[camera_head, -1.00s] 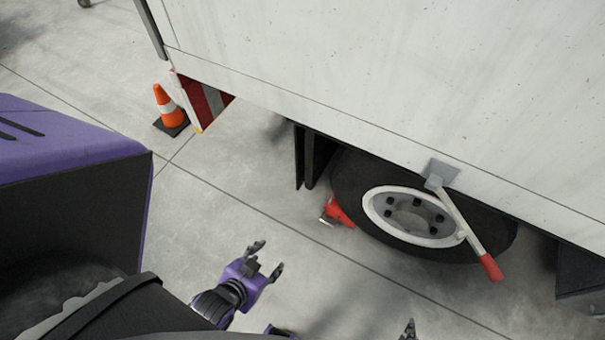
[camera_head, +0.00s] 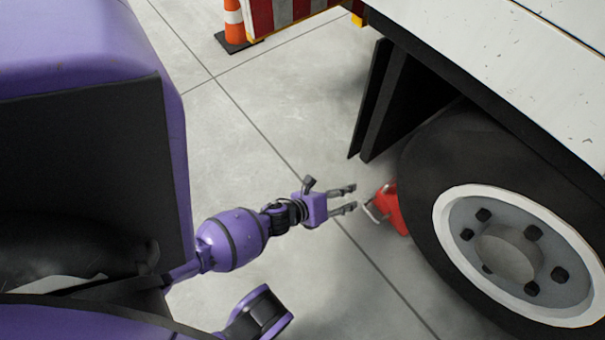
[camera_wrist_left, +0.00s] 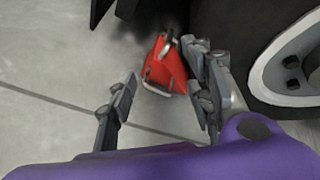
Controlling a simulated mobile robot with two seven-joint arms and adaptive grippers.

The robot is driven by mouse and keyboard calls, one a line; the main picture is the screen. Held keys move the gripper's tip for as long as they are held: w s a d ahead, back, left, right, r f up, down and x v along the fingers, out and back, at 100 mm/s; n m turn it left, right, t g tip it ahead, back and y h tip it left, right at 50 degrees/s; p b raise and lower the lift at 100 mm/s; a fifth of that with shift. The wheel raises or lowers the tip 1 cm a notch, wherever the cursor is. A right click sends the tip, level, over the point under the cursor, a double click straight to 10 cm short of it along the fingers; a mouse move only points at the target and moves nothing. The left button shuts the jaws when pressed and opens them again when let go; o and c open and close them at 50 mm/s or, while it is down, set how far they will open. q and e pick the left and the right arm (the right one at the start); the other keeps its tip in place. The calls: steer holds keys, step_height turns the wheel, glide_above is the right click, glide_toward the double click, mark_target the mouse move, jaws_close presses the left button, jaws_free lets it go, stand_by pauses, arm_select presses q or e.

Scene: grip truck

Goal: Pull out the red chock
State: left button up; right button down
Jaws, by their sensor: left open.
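The red chock (camera_head: 388,208) sits on the floor against the left side of the truck's black tire (camera_head: 425,175), with a light metal handle on its near side. My left gripper (camera_head: 349,199) is open and empty, its fingers pointing right at the chock, a short gap from the handle. In the left wrist view the chock (camera_wrist_left: 167,72) shows ahead, between and beyond the open fingers of the gripper (camera_wrist_left: 165,100), nearer the right finger. My right gripper is not in view.
The truck's body (camera_head: 480,55) and a dark mudflap (camera_head: 372,100) overhang the area behind and right of the chock. An orange cone (camera_head: 234,22) stands far off by a red-and-white striped panel (camera_head: 285,12). The concrete floor (camera_head: 290,120) around my left arm is clear.

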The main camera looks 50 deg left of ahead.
arm_select(q)
steer(key=w+d+f+m+b, duration=0.1)
steer(key=w+f+m+b, duration=0.35)
steer(key=w+f, duration=0.3)
steer(key=m+h+b, duration=0.2)
steer(key=m+b, duration=0.2)
glide_toward(382, 189)
steer(key=shift+w+r, duration=1.05)
steer(key=shift+r, duration=0.2)
steer(key=shift+n+t, duration=0.25)
steer(key=shift+t, duration=0.05)
steer(key=b+x, duration=0.1)
steer(key=x, duration=0.1)
steer(key=b+x, duration=0.1)
steer(key=x, duration=0.1)
steer(key=b+x, duration=0.1)
steer(key=x, duration=0.1)
steer(key=shift+s+d, duration=0.1)
steer(key=shift+d, duration=0.25)
steer(key=shift+b+x, duration=0.3)
steer(key=shift+x, duration=0.5)
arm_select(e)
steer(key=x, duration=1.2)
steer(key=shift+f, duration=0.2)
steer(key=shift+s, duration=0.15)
